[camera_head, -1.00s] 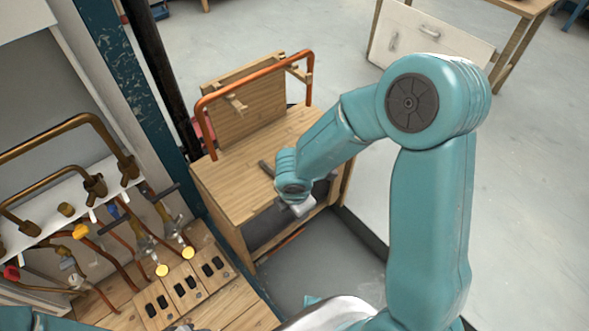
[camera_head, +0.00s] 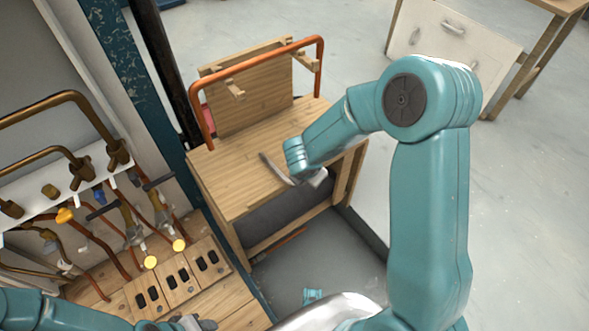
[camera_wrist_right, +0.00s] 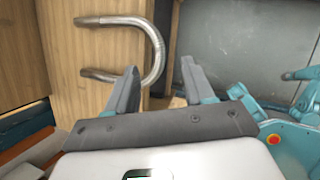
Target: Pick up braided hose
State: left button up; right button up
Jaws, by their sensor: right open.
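The braided hose (camera_wrist_right: 157,44) is a silvery U-shaped tube in the right wrist view. It lies over a wooden surface, with both ends to the left and its bend to the right. My right gripper (camera_wrist_right: 159,66) is open and empty, its fingertips on either side of the bend in the picture. The left finger hides part of the lower leg. I cannot tell whether the fingers touch the hose. In the head view a thin grey piece (camera_head: 274,168) shows on the cabinet top, beside my right wrist. My left gripper (camera_head: 192,324) is only partly visible at the bottom edge.
The wooden cabinet (camera_head: 230,190) has an open front and carries an upright board with an orange pipe frame (camera_head: 260,62). Copper pipes and valves (camera_head: 120,160) stand at the left. A table with a white panel (camera_head: 455,50) is at upper right.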

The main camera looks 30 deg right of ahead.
jog(key=b+x, duration=0.1)
jog(key=x, duration=0.5)
jog(key=shift+w+f+b, duration=0.2)
jog(key=shift+f+b, duration=0.05)
jog(key=shift+b, duration=0.05)
